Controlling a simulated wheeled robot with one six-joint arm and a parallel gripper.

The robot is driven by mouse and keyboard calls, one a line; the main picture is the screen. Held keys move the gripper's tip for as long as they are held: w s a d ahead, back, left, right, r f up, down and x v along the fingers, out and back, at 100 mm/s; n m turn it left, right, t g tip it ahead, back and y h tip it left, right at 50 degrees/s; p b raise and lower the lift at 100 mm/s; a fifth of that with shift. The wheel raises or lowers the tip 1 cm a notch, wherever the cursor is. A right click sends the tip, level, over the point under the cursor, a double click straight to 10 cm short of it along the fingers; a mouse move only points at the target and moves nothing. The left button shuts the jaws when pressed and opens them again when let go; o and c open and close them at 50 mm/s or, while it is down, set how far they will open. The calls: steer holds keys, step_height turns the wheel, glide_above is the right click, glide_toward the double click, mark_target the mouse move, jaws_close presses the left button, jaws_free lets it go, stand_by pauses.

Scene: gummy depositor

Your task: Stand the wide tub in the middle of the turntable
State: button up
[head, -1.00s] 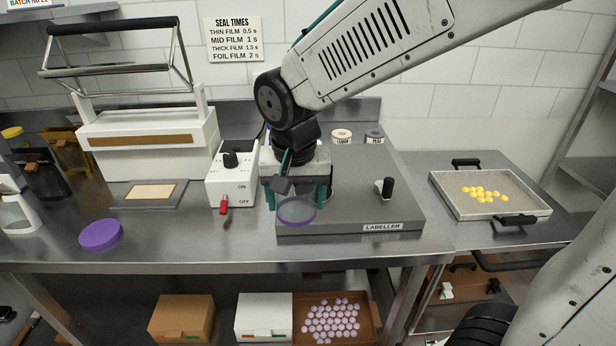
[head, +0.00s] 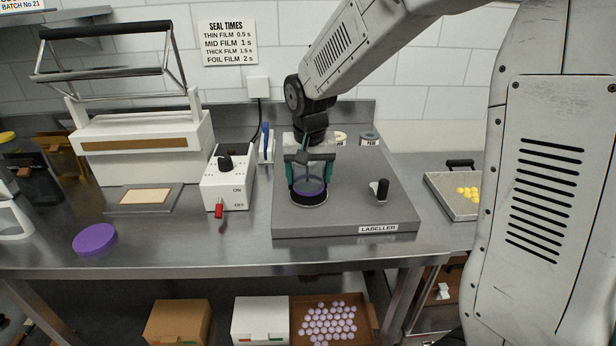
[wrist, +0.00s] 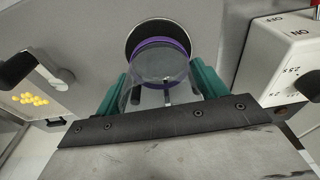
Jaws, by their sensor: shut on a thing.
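The wide tub is clear with a purple ring at its lower end. My gripper (head: 309,178) is shut on the wide tub (head: 309,187), with a teal finger on each side of it. The turntable (head: 309,201) is a dark disc on the grey labeller (head: 345,215), directly below the tub. In the wrist view the tub (wrist: 160,70) is between the teal fingers, and the black disc (wrist: 134,32) shows around the purple ring, more to its upper left. I cannot tell whether the tub touches the disc.
A black knob (head: 380,189) stands on the labeller to the right of the turntable. A white control box (head: 226,178) with a red lever is to the left. A purple lid (head: 95,239) lies on the bench at far left. A tray (head: 447,195) of yellow gummies is at right.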

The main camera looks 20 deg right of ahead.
steer(key=shift+f, duration=0.45)
steer(key=shift+f, duration=0.15)
steer(key=o, duration=1)
steer(key=shift+o, duration=0.2)
step_height(320, 180, up, 12)
steer(key=s, duration=0.2)
steer(key=shift+a, duration=0.25)
steer(key=s+d+n, duration=0.1)
steer(key=s, duration=1.3)
steer(key=s+d+f+n, duration=0.1)
steer(key=s+d+n, duration=0.1)
steer(key=s, duration=1.2)
steer(key=shift+d+n+g+y, duration=0.2)
steer(key=shift+n+g+y, duration=0.1)
steer(key=shift+f, duration=0.1)
